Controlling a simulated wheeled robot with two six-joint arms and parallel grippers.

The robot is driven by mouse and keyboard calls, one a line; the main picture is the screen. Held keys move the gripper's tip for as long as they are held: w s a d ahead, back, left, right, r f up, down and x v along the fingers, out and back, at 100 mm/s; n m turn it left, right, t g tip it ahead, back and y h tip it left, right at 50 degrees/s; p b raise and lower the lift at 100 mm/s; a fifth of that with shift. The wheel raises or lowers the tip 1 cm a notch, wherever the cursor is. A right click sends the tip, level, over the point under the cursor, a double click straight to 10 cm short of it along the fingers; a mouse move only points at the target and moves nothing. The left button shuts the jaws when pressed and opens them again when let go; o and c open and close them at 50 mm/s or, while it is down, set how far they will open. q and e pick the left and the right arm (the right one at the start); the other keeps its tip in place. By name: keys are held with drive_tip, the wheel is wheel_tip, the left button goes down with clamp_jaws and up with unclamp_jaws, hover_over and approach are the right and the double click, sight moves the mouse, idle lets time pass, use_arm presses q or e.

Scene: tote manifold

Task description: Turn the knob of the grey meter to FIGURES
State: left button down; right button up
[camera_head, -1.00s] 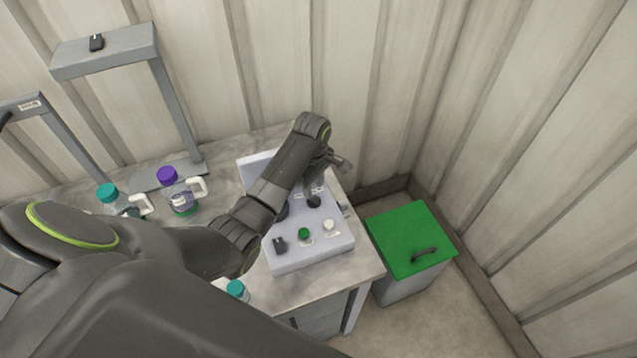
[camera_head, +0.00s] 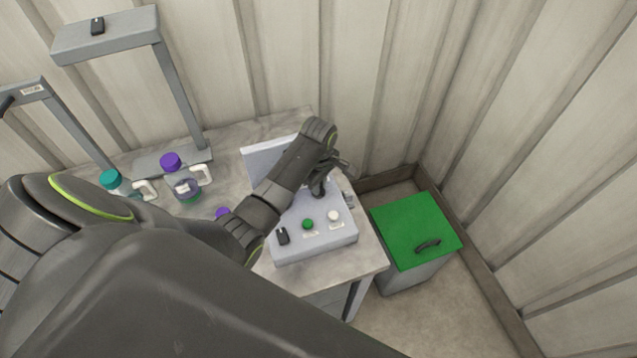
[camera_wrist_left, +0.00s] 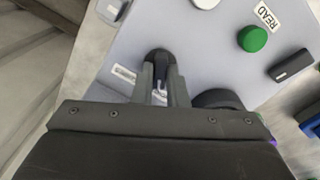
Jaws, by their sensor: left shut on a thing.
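The grey meter (camera_head: 340,236) stands on the table, with a sloped panel of knobs and buttons. In the wrist view its panel (camera_wrist_left: 200,50) fills the upper middle. My left gripper (camera_head: 320,188) reaches over the panel from the left. It is shut on a black knob (camera_wrist_left: 160,62), with a finger on each side, beside a small label (camera_wrist_left: 124,74). The label's words are too small to read, and the arm hides part of the panel. Another dark round knob (camera_wrist_left: 218,98) is to the right of the fingers. My right gripper is not in view.
The panel has a green button (camera_head: 308,224), a white button (camera_head: 334,216) and a black switch (camera_head: 282,236). Bottles with purple (camera_head: 170,161) and teal (camera_head: 110,179) caps stand at the left. A green-lidded bin (camera_head: 412,232) stands right of the table.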

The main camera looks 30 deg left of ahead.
use_arm(q)
drive_tip(key=shift+m, duration=0.9)
drive_tip(key=m, duration=1)
idle(0.4)
drive_tip(key=c, duration=1.4)
unclamp_jaws()
drive_tip(key=shift+c, duration=0.2)
